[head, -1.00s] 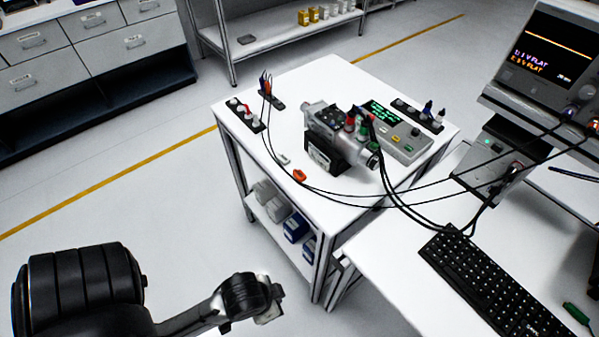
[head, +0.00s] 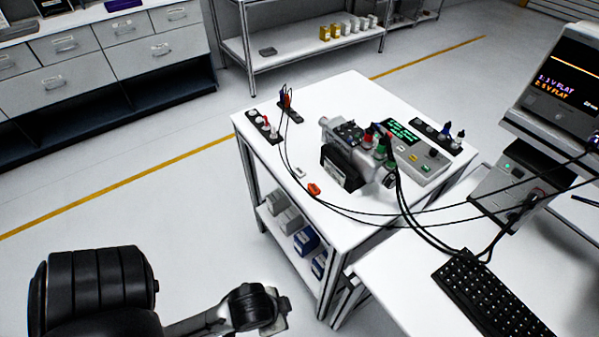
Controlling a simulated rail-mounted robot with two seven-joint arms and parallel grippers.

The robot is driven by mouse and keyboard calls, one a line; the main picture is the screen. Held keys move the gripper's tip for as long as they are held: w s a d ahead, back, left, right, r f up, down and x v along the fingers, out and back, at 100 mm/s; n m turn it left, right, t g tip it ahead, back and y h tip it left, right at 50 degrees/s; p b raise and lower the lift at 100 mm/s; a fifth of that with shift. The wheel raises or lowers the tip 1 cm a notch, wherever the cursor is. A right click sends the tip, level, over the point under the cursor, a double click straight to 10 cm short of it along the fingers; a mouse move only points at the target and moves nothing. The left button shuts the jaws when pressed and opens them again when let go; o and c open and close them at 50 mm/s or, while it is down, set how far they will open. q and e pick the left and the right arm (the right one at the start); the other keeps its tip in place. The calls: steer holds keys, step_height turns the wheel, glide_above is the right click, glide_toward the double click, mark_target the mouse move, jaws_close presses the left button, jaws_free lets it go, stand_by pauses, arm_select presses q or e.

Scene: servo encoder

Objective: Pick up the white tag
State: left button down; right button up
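A small white tag (head: 299,173) lies flat on the white table (head: 262,165), near its left front edge. An orange tag (head: 313,189) lies just to its right and nearer to me. My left arm comes in at the bottom left, and its end with the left gripper (head: 275,312) is low in front of the table, well apart from the white tag. Its fingers cannot be made out. My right gripper is not in view.
A grey servo motor (head: 352,153) with cables stands mid-table, beside a tester box with a green display (head: 410,142). Black racks (head: 264,127) hold small parts on the left.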

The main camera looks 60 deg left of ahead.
arm_select(q)
steer(key=shift+d, duration=0.15)
steer(key=c, duration=1.6)
jaws_free()
steer(key=o, duration=1)
steer(key=shift+c, duration=0.2)
